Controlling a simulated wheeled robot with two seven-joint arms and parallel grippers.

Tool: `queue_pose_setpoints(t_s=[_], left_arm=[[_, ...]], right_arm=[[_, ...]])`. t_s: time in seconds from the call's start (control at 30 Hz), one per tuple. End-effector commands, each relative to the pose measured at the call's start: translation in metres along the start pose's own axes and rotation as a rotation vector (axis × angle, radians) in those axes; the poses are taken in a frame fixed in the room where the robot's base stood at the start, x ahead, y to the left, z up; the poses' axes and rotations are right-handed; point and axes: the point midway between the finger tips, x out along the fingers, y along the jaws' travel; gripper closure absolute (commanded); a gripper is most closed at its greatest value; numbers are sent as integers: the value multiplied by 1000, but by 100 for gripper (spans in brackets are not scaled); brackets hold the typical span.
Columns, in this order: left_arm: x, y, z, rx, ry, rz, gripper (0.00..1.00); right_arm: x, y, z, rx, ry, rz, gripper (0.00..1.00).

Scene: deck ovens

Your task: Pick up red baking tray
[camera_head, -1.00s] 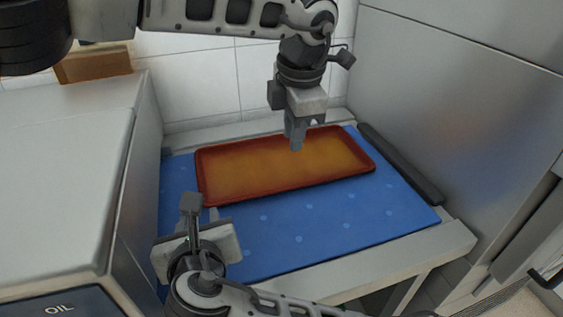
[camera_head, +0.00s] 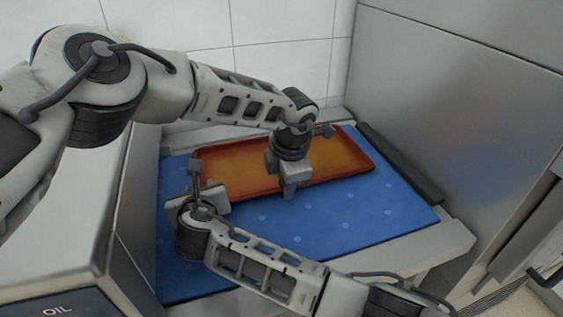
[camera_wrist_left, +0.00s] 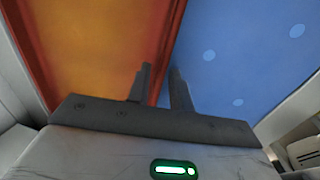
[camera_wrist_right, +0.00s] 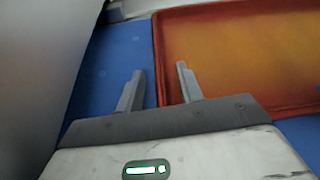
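The red baking tray (camera_head: 240,168), with a red rim and an orange inside, lies flat on a blue dotted mat (camera_head: 345,222). It also shows in the left wrist view (camera_wrist_left: 95,50) and the right wrist view (camera_wrist_right: 240,50). My left gripper (camera_head: 289,194) is at the tray's near long edge; its fingers are apart, one on each side of the rim line. My right gripper (camera_head: 194,165) is at the tray's left short end, fingers apart, with the rim line between them. I cannot tell whether any finger touches the tray. My left arm covers part of it.
A metal wall (camera_head: 450,110) stands to the right, with a dark bar (camera_head: 400,165) along the mat's right edge. A white tiled wall is behind. A metal cabinet (camera_head: 60,240) marked OIL stands at the left.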

Motion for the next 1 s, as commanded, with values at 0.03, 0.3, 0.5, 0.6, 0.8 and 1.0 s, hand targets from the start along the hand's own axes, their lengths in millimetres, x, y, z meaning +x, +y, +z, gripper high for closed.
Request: queue_pose_setpoints(t_s=[0.03, 0.3, 0.5, 0.6, 0.8, 1.0], left_arm=[[1, 0, 0, 0, 0, -1, 78], [2, 0, 0, 0, 0, 0, 78], [2, 0, 0, 0, 0, 0, 100], [1, 0, 0, 0, 0, 0, 100], [0, 0, 0, 0, 0, 0, 100], [-15, 3, 0, 0, 0, 0, 100]], right_arm=[[1, 0, 0, 0, 0, -1, 63], [2, 0, 0, 0, 0, 0, 63], [1, 0, 0, 0, 0, 0, 100], [1, 0, 0, 0, 1, 0, 100], [1, 0, 2, 1, -1, 0, 100], [-4, -2, 14, 1, -1, 0, 100]])
